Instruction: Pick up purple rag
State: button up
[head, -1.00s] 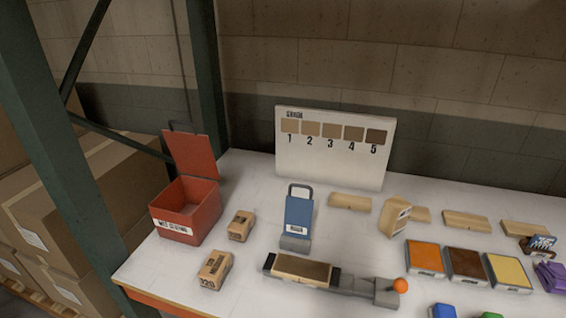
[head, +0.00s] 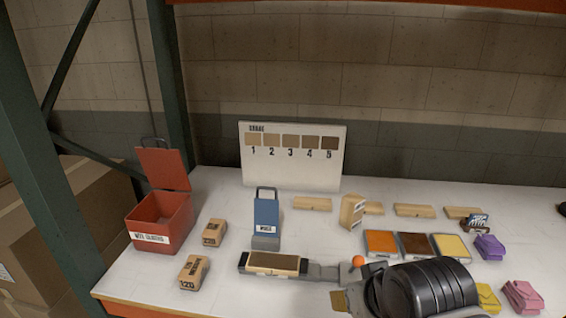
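The purple rag (head: 489,247) is a small folded bundle on the white table at the right. It lies just right of the yellow pad and in front of a small dark item with a label. The black ribbed end part of my arm (head: 425,288) shows at the bottom, left of and nearer than the purple rag, apart from it in the picture. I cannot make out my gripper's fingertips or whether they hold anything. A yellow rag (head: 488,297) is partly hidden behind my arm, and a pink rag (head: 523,297) lies to its right.
Orange (head: 381,243), brown (head: 415,245) and yellow (head: 450,247) pads sit left of the purple rag. The labelled dark item (head: 477,223) stands close behind it. A sanding fixture (head: 275,264), blue holder (head: 266,218) and red bin (head: 160,222) stand further left. The table's right is fairly clear.

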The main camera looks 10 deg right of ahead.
aim_at(487, 246)
jog(key=z, duration=1.55)
jog(key=i+l+u, duration=0.4)
jog(key=i+l, duration=0.15)
jog(key=l, duration=0.2)
jog(key=i+l+u, duration=0.2)
jog(key=l, duration=0.2)
